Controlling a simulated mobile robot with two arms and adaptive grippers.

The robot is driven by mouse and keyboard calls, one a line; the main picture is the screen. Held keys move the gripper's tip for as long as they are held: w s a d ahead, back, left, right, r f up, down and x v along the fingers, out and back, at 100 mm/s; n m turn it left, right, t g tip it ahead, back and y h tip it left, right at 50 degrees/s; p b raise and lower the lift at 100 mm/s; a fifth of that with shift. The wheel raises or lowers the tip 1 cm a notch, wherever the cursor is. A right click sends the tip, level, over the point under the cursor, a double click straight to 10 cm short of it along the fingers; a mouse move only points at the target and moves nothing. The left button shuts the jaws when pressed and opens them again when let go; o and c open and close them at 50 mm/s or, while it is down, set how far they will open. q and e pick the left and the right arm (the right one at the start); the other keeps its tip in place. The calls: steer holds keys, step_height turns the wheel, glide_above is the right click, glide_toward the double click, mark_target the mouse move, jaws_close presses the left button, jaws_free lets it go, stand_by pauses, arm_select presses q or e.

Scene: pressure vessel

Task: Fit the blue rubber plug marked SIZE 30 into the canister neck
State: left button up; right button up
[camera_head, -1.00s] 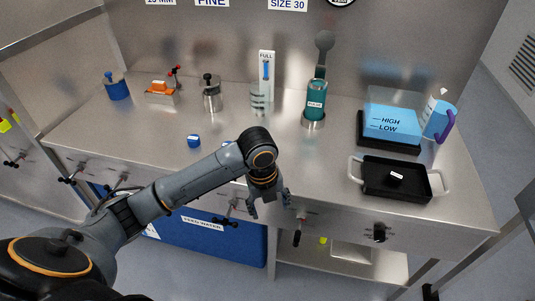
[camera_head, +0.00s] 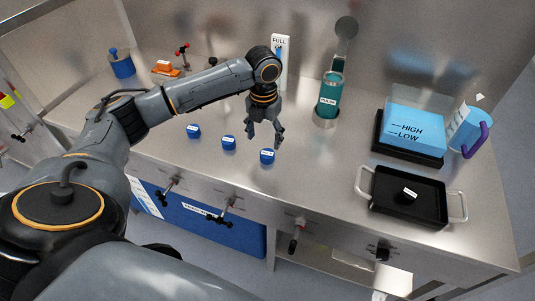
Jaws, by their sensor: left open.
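Three small blue plugs stand in a slanting row on the steel bench: a left plug (camera_head: 193,131), a middle plug (camera_head: 228,143) and a right plug (camera_head: 267,156). Each bears a small white label, too small to read, so I cannot tell which says SIZE 30. The teal canister (camera_head: 329,95) stands upright in a steel ring behind and to the right of them; its neck is at the top. My left gripper (camera_head: 265,139) points down with open, empty fingers just above and behind the right plug. My right gripper is out of view.
A black tray (camera_head: 380,210) with a labelled black piece (camera_head: 409,194) lies at the right front. Behind it is a blue HIGH/LOW block (camera_head: 415,130) beside a blue, purple-handled container (camera_head: 467,130). A FULL gauge (camera_head: 281,48) stands behind my arm. Bench around the right plug is clear.

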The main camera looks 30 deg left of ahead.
mark_target(267, 154)
arm_select(q)
steer(key=shift+w+d+f, duration=0.1)
steer(key=shift+w+f, duration=0.1)
steer(key=shift+f, duration=0.85)
step_height(267, 154, down, 4)
steer(key=shift+w+d+r+p, duration=0.15)
steer(key=shift+r+p, duration=0.05)
steer(key=shift+p, duration=0.6)
steer(key=shift+f, duration=0.4)
steer(key=c, duration=1)
steer(key=shift+c, duration=0.2)
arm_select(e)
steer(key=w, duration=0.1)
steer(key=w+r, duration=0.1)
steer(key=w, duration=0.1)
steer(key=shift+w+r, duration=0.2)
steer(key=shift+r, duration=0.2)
